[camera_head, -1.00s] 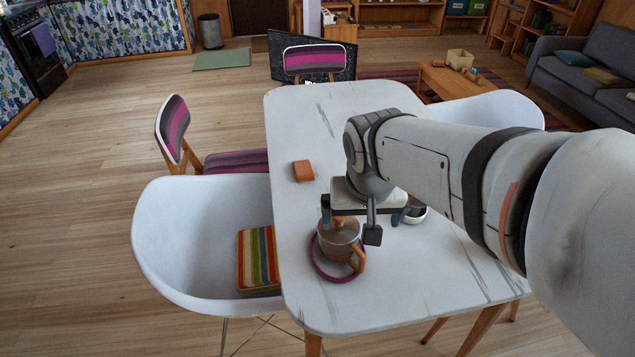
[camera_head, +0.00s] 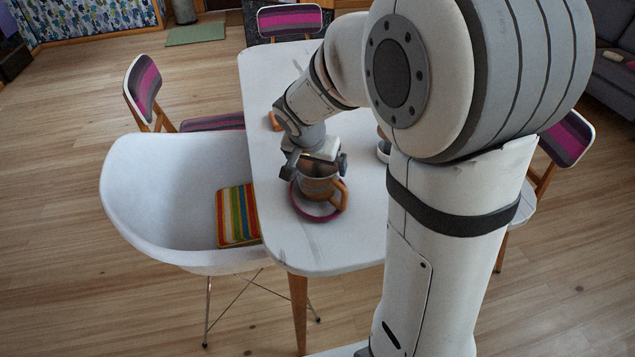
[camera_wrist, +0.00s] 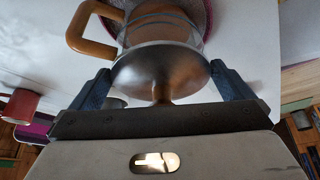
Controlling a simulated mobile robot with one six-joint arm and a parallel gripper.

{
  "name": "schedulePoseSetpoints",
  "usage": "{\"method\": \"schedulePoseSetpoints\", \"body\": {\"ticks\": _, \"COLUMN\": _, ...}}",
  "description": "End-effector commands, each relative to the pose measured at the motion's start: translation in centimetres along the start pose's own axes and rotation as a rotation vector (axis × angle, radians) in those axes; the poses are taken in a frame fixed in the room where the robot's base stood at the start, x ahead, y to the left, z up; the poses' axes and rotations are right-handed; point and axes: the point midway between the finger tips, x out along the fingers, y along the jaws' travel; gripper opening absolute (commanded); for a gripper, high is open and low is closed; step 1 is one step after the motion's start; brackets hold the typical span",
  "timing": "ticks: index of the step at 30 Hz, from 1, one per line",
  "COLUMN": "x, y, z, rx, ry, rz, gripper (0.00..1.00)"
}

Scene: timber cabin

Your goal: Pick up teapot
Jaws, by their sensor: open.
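The teapot (camera_head: 318,187) has an orange-brown handle and stands on a round purple-rimmed mat (camera_head: 304,210) near the left edge of the white table. In the wrist view the teapot (camera_wrist: 163,68) shows its metallic lid, knob and orange handle. My gripper (camera_head: 316,169) is open over the top of the teapot. In the wrist view my gripper's fingers (camera_wrist: 163,86) are apart, one on each side of the lid. I cannot tell whether they touch it. The gripper hides part of the teapot's top in the head view.
The white table (camera_head: 345,255) has clear room in front of the mat. A white chair (camera_head: 150,190) with a striped cushion (camera_head: 237,215) stands at the left. My arm hides the table's right side.

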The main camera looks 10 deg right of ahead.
Motion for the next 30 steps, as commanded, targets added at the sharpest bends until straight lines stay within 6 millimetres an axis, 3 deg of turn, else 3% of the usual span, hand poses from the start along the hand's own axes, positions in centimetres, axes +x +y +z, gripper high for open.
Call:
{"method": "schedulePoseSetpoints", "body": {"ticks": 4, "x": 1.7, "y": 0.0, "z": 0.0, "rx": 0.0, "ry": -0.001, "rz": 0.0, "gripper": 1.0}}
{"method": "schedulePoseSetpoints", "body": {"ticks": 12, "x": 2.0, "y": -0.1, "z": 0.0, "rx": -0.001, "ry": 0.0, "rz": -0.001, "gripper": 1.0}}
{"method": "schedulePoseSetpoints", "body": {"ticks": 30, "x": 1.9, "y": -0.1, "z": 0.1, "rx": -0.003, "ry": 0.0, "rz": -0.002, "gripper": 0.51}}
